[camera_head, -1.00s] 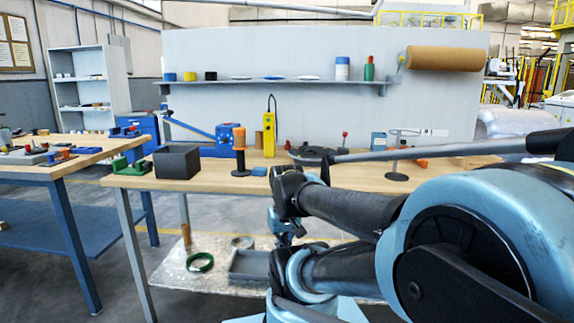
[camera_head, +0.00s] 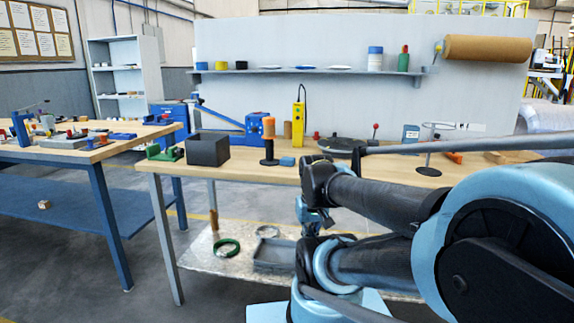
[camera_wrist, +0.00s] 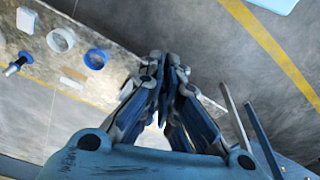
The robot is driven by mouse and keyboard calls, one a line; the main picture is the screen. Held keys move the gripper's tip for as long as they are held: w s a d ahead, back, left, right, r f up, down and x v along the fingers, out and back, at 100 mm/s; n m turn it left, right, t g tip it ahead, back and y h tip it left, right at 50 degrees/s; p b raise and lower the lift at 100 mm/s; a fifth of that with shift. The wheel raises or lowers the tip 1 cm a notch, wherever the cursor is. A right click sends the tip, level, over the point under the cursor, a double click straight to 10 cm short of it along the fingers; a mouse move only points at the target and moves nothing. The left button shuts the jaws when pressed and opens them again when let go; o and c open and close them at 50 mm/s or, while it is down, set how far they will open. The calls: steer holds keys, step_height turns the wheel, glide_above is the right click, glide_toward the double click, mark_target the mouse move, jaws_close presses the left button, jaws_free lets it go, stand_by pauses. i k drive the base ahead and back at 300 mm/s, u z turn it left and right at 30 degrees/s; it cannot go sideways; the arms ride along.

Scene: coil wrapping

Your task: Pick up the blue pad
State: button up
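The blue pad (camera_head: 287,161) is a small flat blue piece on the wooden workbench (camera_head: 232,174), just right of the base of an orange-topped post (camera_head: 268,142). My arm reaches in front of the bench's near edge in the head view, right of the pad. My gripper (camera_wrist: 166,62) shows in the wrist view with its fingertips drawn together and nothing visible between them. It is apart from the pad, which does not show in the wrist view. My arm hides the gripper's fingertips in the head view.
A dark box (camera_head: 208,149) and a yellow device (camera_head: 298,122) stand near the pad on the bench. A lower shelf holds a green ring (camera_head: 228,248) and a grey tray (camera_head: 274,254). In the wrist view, rings (camera_wrist: 60,40) lie at upper left, with floor beyond.

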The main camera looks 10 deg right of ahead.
mark_target(285, 160)
steer(key=u, duration=1.45)
steer(key=k, duration=1.5)
steer(key=z, duration=1)
steer(key=i, duration=1)
steer(key=u, duration=0.05)
